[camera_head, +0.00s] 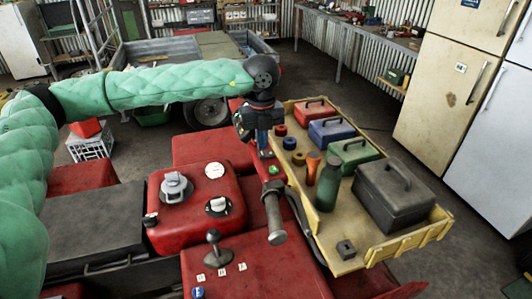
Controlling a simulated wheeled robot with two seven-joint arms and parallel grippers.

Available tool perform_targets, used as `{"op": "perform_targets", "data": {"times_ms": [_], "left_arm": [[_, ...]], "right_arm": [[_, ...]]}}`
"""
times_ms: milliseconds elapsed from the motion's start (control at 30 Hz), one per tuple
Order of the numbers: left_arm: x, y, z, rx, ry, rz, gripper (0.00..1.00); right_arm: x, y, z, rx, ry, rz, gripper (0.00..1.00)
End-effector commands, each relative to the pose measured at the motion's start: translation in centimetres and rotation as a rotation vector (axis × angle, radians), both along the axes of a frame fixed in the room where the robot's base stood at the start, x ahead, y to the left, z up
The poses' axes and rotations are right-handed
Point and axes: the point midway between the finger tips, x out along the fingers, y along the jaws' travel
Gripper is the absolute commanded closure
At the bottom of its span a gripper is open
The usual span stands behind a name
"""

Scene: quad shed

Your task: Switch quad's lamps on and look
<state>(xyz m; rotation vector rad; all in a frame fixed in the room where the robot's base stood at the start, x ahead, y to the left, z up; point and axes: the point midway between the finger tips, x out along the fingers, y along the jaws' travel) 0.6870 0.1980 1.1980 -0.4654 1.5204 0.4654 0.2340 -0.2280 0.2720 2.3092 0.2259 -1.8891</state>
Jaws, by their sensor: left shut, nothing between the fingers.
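The red quad (208,150) fills the lower middle of the view. Its red body panel (185,235) carries a grey cap (174,187), a white round dial (215,170) and a white knob (217,205). A grey handlebar grip (274,215) points toward me, with a small control block with red and green buttons (272,171) at its far end. My left gripper (264,153) points down just above this block, shut and empty; I cannot tell whether it touches. The quad's lamps are not visible from here. My right gripper is out of view.
A yellow tray (345,266) with toolboxes, a green bottle and several small parts sits right of the handlebar, close to my left gripper. A black lever (213,238) stands on the near red panel.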

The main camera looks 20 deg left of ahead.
Motion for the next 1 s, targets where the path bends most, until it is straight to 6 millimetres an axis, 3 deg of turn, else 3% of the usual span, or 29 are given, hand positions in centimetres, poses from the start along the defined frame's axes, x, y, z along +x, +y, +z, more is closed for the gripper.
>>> {"op": "perform_targets", "data": {"times_ms": [1000], "left_arm": [[-0.01,-0.01,-0.54,0.0,0.0,0.0,1.0]], "right_arm": [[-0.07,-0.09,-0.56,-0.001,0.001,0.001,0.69]]}}
